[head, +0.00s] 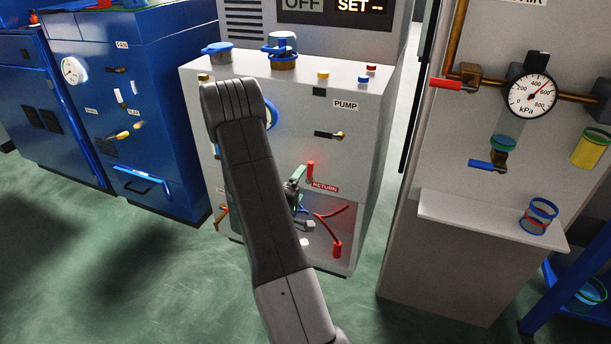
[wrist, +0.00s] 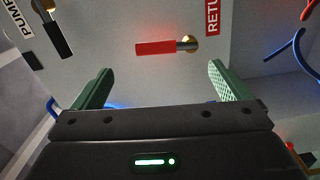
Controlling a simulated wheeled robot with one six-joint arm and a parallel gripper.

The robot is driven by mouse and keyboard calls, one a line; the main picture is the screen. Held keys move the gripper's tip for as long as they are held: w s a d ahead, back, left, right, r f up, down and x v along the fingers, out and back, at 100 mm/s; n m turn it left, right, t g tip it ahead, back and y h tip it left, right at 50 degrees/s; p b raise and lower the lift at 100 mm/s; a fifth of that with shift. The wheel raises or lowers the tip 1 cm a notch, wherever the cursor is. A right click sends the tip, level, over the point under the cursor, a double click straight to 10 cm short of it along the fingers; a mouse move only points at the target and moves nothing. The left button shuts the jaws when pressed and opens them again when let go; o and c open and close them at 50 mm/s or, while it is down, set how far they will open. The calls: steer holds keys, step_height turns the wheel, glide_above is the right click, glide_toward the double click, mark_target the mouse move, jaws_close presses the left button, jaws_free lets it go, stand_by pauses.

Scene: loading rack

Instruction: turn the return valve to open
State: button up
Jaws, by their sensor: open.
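The return valve (wrist: 168,47) has a red lever on a brass hub, beside the red RETURN label (wrist: 212,16). In the head view the lever (head: 310,169) stands upright on the front of the grey cabinet, just left of and above its label (head: 324,187). My gripper (wrist: 161,68) is open and empty, its green fingers spread wide. The lever appears beyond the fingertips, within the span between them, and nothing is gripped. In the head view my gripper (head: 297,184) is just left of the valve, partly hidden by my arm.
The black-handled PUMP valve (head: 328,134) is above the return valve; it also shows in the wrist view (wrist: 58,38). Red hoses (head: 332,213) hang below in a recess. A gauge panel (head: 436,150) stands to the right, blue cabinets (head: 160,75) to the left.

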mark_target(308, 172)
steer(key=v, duration=0.4)
steer(key=shift+s+a, duration=0.15)
steer(key=shift+s, duration=0.25)
steer(key=shift+w, duration=0.1)
steer(key=b+x, duration=0.1)
steer(key=x, duration=1.2)
steer(key=shift+w+d+f, duration=0.1)
steer(key=shift+w+d, duration=0.1)
steer(key=shift+w, duration=0.1)
steer(key=shift+s, duration=0.1)
